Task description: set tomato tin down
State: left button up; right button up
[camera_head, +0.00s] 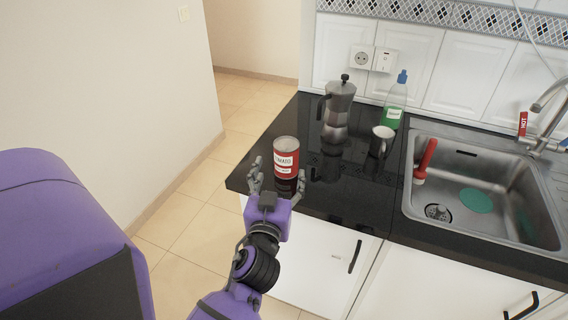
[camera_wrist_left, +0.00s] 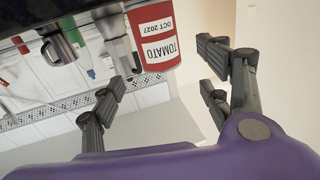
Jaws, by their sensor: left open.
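The tomato tin (camera_head: 287,146), red with a white label and a grey top, stands upright on the black counter (camera_head: 233,181) near its front left corner. My left gripper (camera_head: 278,169) is open at the near side of the tin, one finger to each side of it. In the left wrist view the tin (camera_wrist_left: 157,27) appears upside down beyond the spread fingers (camera_wrist_left: 166,66), nearer the left-hand finger. Clear space shows between the tin and the right-hand finger. My right gripper is out of view.
A moka pot (camera_head: 338,108) stands behind and right of the tin, with a metal mug (camera_head: 381,141) beside it. A green bottle (camera_head: 395,101) stands at the back. A sink (camera_head: 541,215) holding a red-handled brush (camera_head: 426,160) is to the right.

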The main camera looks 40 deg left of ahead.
pick_arm(q)
jog(key=s+d+f+m+g+h, duration=0.2)
jog(key=s+f, duration=0.4)
jog(key=f, duration=0.2)
jog(key=s+d+f+m+g+h, duration=0.1)
jog(key=s+d+f+h, duration=0.15)
jog(key=s+f, duration=0.45)
jog(key=s+d+f+m+g+h, duration=0.1)
jog(key=s+d+f, duration=0.3)
jog(key=s+f, duration=0.4)
jog(key=s+d+f+m+g+h, duration=0.1)
jog(key=s+d+f+g+h, duration=0.1)
jog(key=s+f, duration=0.6)
jog(key=s+d+g, duration=0.1)
jog(key=s+g, duration=0.1)
jog(key=s, duration=0.2)
jog(key=shift+s+d+f+m+g, duration=0.25)
jog(key=shift+d+m+g, duration=0.05)
jog(key=shift+d+m, duration=0.1)
jog(key=shift+a, duration=0.1)
